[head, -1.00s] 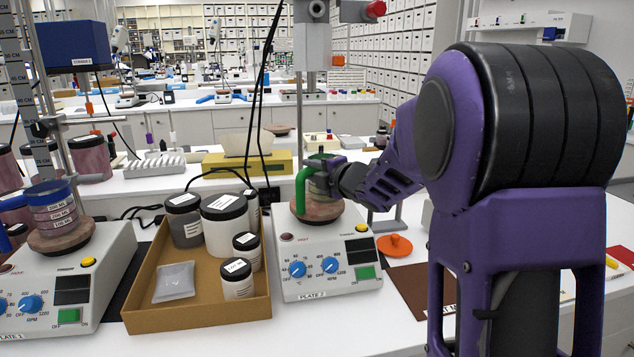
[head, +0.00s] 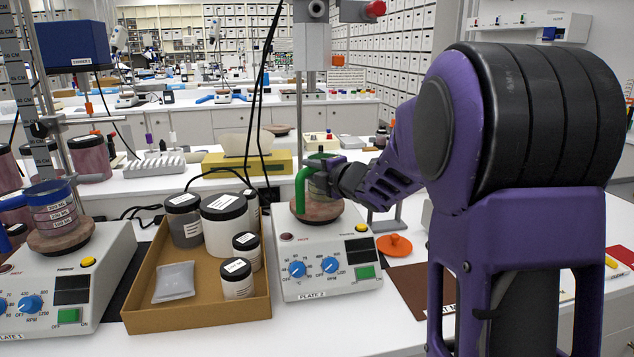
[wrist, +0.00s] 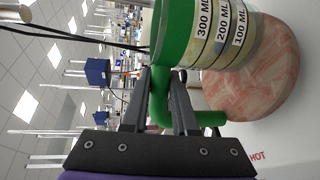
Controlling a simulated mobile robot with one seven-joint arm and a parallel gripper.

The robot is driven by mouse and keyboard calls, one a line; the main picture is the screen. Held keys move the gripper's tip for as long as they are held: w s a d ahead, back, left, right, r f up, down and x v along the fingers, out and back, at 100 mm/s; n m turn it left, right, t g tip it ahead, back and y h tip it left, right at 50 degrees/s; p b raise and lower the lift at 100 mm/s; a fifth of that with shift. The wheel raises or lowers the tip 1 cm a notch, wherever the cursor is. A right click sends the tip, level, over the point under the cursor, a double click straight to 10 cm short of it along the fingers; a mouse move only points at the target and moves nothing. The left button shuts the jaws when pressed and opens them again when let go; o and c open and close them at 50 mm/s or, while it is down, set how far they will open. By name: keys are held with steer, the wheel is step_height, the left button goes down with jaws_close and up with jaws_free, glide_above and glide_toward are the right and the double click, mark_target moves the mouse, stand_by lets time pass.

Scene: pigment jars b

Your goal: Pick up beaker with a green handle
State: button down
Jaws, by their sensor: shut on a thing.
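The beaker with a green handle (head: 301,190) stands on the round reddish top of the hotplate marked PLATE 2 (head: 330,267). My gripper (head: 342,180) reaches it from the right. In the wrist view the beaker (wrist: 213,40) shows a green rim and labels for 300, 200 and 100 ML. The fingers of my gripper (wrist: 162,100) are shut on the green handle (wrist: 160,103), which passes between them. The beaker's base is at or very near the mottled plate top (wrist: 262,85); I cannot tell whether a gap exists.
A cardboard tray (head: 197,315) with several lidded jars stands left of the hotplate. A beaker with a blue rim (head: 52,208) sits on another hotplate (head: 75,290) at the left. Cables hang behind the tray. An orange lid (head: 394,246) lies to the right.

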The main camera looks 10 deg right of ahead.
mark_target(304, 175)
steer(key=shift+r, duration=0.15)
stand_by(0.3)
step_height(304, 175, up, 9)
steer(key=p, duration=0.3)
steer(key=shift+s+a+r, duration=0.15)
steer(key=shift+r, duration=0.05)
steer(key=shift+s+a, duration=0.2)
steer(key=shift+s, duration=0.05)
steer(key=shift+s+a+f+p, duration=0.3)
steer(key=shift+s+a+f, duration=0.5)
steer(key=shift+s+a, duration=0.1)
step_height(304, 175, down, 7)
steer(key=b, duration=0.5)
steer(key=shift+r+b, duration=0.1)
steer(key=shift+b, duration=0.25)
steer(key=shift+f, duration=0.5)
steer(key=c, duration=0.6)
jaws_free()
